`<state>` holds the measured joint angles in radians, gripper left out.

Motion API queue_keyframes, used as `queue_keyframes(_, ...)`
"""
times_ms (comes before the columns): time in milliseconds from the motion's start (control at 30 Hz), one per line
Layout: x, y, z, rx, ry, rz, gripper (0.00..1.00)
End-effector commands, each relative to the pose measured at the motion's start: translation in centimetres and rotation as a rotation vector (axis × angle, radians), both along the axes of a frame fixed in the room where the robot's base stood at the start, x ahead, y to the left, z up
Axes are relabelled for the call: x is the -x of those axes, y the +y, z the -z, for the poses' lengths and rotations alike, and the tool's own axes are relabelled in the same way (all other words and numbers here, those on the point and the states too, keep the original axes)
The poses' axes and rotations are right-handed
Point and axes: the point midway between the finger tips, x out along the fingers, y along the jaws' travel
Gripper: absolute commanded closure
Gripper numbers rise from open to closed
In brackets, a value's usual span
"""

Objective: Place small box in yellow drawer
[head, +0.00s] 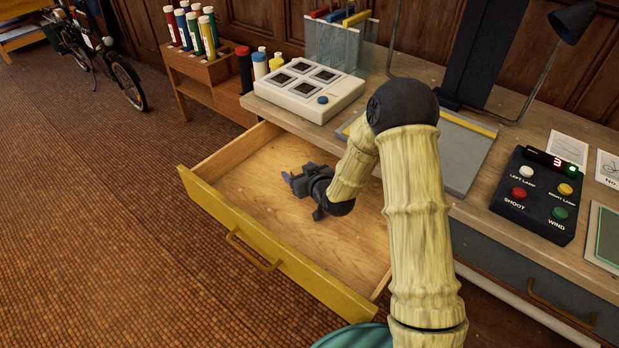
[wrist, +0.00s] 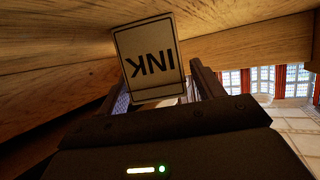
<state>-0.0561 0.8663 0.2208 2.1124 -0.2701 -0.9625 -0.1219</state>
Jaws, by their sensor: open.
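The yellow drawer (head: 262,262) is pulled out from the desk, and its wooden inside is lit. My gripper (head: 296,184) is low inside the drawer, toward its back half, pointing left. In the wrist view the small box (wrist: 152,58) is a pale box with a dark border and the word INK upside down. It stands slightly tilted between the two fingers of my open gripper (wrist: 158,88), with wooden drawer surfaces around it. I cannot tell whether the fingers touch it. In the head view I cannot make out the box; my gripper probably hides it.
The desktop (head: 470,215) above the drawer holds a white slide panel (head: 303,90) and a black button box (head: 540,195). A rack of coloured tubes (head: 205,75) stands beyond the drawer. The drawer's front left inside is bare.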

Motion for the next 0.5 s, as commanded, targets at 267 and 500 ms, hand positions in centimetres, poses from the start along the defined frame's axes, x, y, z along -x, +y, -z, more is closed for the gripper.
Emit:
queue_keyframes(267,3.4,-2.0,-1.7,0.001,0.002,0.001,0.33)
queue_keyframes(500,7.2,-4.1,-3.5,0.001,0.002,0.001,0.33)
